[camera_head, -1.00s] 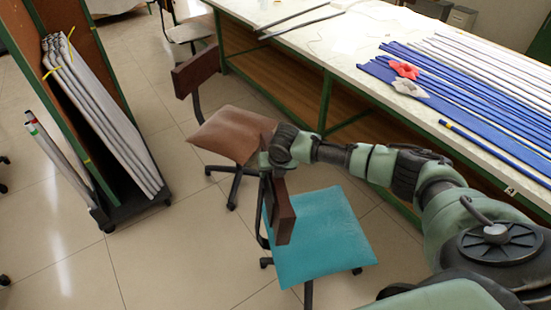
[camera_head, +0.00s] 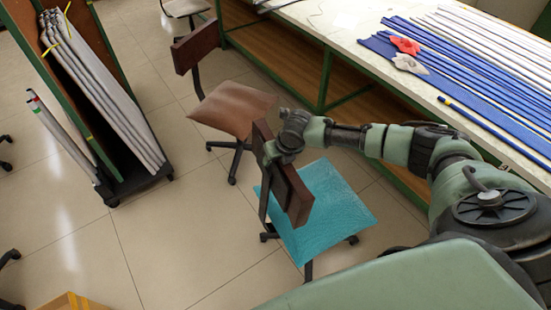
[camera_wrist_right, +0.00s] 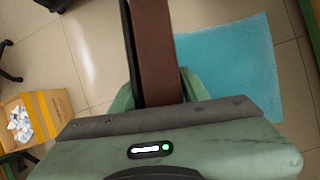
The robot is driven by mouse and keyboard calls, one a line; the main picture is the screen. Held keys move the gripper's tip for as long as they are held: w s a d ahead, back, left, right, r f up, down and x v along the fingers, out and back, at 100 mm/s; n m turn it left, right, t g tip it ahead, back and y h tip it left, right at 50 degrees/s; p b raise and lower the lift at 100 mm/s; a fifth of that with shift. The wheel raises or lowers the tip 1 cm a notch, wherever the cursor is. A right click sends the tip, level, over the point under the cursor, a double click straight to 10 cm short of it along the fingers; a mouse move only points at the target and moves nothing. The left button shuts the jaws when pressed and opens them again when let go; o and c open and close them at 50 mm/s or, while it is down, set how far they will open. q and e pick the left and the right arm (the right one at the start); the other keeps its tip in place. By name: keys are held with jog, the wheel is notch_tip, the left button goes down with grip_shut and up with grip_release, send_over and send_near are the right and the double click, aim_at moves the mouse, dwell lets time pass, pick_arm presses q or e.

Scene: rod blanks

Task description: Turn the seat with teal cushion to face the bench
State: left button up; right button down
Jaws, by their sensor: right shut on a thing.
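The seat with the teal cushion (camera_head: 325,215) stands on the floor in front of the bench (camera_head: 335,45). Its brown backrest (camera_head: 295,195) rises at the cushion's left side, away from the bench, with its broad face showing at an angle. My right gripper (camera_head: 272,155) is shut on the upper edge of the backrest. In the right wrist view, the backrest (camera_wrist_right: 155,50) runs between my fingers (camera_wrist_right: 160,95), with the teal cushion (camera_wrist_right: 235,60) to its right. My left gripper is not in view.
A chair with a brown cushion (camera_head: 232,108) stands close behind the teal seat. A cart (camera_head: 135,180) holding grey rods is at the left. An open yellow box (camera_wrist_right: 45,110) shows in the right wrist view. The floor between cart and seat is clear.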

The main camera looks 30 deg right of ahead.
jog(key=shift+a, duration=0.1)
dwell(0.5)
jog(key=c, duration=0.7)
grip_release()
jog(key=shift+b+v, duration=0.55)
jog(key=shift+v, duration=3.35)
jog(key=shift+c, duration=0.5)
